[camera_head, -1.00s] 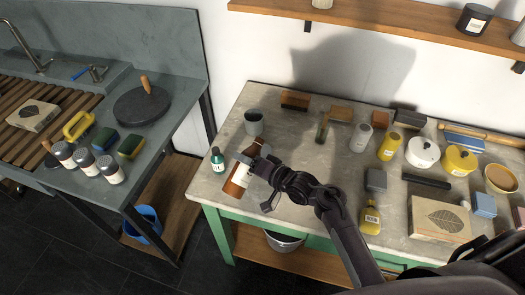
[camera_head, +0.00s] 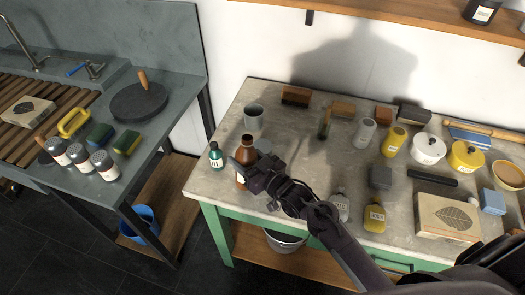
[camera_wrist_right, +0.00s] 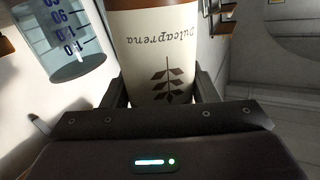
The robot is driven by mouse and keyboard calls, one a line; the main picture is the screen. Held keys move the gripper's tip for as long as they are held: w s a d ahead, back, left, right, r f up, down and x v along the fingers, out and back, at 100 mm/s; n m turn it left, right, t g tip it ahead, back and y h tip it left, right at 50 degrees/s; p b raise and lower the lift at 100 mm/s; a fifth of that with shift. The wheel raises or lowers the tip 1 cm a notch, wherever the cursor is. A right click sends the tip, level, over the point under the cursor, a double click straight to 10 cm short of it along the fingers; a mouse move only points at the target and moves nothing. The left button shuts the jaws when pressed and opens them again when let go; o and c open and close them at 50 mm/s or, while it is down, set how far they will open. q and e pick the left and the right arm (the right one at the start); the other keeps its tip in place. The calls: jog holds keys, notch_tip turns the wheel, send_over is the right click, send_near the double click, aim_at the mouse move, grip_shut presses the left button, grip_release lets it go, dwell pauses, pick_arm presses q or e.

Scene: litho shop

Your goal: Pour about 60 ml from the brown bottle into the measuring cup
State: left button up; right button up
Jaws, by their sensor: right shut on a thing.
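The brown bottle (camera_head: 247,150) with a cream label stands about upright in my right gripper (camera_head: 243,172), near the front left of the stone-topped table. In the right wrist view the jaws are shut around its label (camera_wrist_right: 155,55). The measuring cup (camera_head: 253,118) stands on the table just behind the bottle. In the right wrist view the cup (camera_wrist_right: 62,40) is clear with blue marks, to the left of the bottle and apart from it. I cannot tell the liquid level in either. My left gripper is not in view.
A small green bottle (camera_head: 215,155) stands close to the left of the brown bottle. A grey bottle (camera_head: 340,205) and a yellow bottle (camera_head: 374,217) stand near the front edge. Blocks and pots fill the right side. The table's middle is fairly clear.

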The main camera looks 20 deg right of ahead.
aim_at(245, 143)
jog(key=shift+n, duration=0.6)
jog(key=shift+a+r, duration=0.1)
jog(key=shift+r, duration=0.05)
notch_tip(245, 143, up, 7)
jog(key=p, duration=0.6)
jog(key=shift+s, duration=0.1)
